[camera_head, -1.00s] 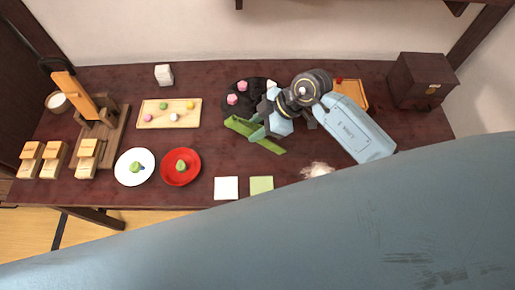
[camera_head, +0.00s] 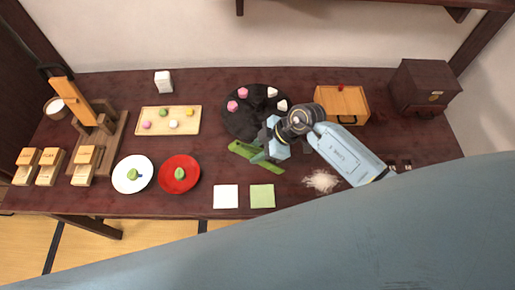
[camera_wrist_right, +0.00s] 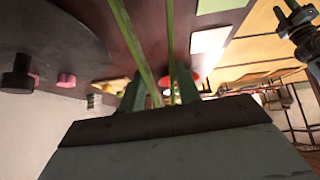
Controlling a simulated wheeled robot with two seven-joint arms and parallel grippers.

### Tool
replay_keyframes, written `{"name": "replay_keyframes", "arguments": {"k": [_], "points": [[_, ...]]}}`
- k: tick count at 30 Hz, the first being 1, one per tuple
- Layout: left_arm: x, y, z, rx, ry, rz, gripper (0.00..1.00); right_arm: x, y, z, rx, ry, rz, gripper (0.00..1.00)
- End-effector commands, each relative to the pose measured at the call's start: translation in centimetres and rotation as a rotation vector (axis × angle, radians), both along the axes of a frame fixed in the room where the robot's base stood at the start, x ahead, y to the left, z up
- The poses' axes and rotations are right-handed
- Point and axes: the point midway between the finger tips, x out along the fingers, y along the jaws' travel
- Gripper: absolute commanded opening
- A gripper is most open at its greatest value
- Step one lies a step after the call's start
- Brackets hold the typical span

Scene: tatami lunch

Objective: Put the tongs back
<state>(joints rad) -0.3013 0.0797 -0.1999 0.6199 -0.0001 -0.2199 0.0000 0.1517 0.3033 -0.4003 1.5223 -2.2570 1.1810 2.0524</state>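The green tongs (camera_head: 241,150) are long and narrow, in front of the round black plate (camera_head: 236,124). My right gripper (camera_head: 259,157) is at the middle of the tongs, its fingers around them. In the right wrist view, the two green tong arms (camera_wrist_right: 137,45) run up from between the fingers (camera_wrist_right: 160,88), which look closed on them. Whether the tongs touch the table cannot be told. My left gripper is not seen in the head view. A dark mechanical part at the right edge of the right wrist view cannot be identified for sure.
Pink and white pieces lie on the black plate. A wooden box (camera_head: 342,101) and dark chest (camera_head: 420,84) stand at right. A wooden tray (camera_head: 152,128), white plate (camera_head: 121,180) and red plate (camera_head: 191,184) are left. White (camera_head: 226,196) and green squares (camera_head: 262,196) lie in front.

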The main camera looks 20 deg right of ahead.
Motion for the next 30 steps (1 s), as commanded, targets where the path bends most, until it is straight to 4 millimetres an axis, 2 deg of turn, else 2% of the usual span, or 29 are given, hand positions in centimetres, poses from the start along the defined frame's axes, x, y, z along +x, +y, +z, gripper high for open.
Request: {"name": "replay_keyframes", "arguments": {"k": [2, 8, 17, 19, 23, 30], "points": [[0.0, 0.0, 0.0, 0.000, 0.001, 0.000, 0.36, 0.0, 0.0, -0.3, 0.000, 0.001, 0.000, 0.31], [0.0, 0.0, 0.0, 0.000, 0.001, 0.000, 0.36, 0.0, 0.0, -0.3, 0.000, 0.001, 0.001, 0.55], [0.0, 0.0, 0.0, 0.000, 0.001, 0.000, 0.36, 0.0, 0.0, -0.1, 0.000, -0.001, 0.001, 0.55], [0.0, 0.0, 0.0, 0.000, 0.001, 0.000, 0.36, 0.0, 0.0, 0.4, 0.000, -0.003, 0.000, 0.55], [0.0, 0.0, 0.6, 0.000, 0.000, 0.000, 0.36, -0.3, -1.3, 2.1, -0.001, -0.002, 0.000, 0.55], [0.0, 0.0, 1.5, 0.000, 0.000, 0.000, 0.36, -1.2, -4.4, 6.3, -0.002, -0.002, 0.000, 0.55]]}}
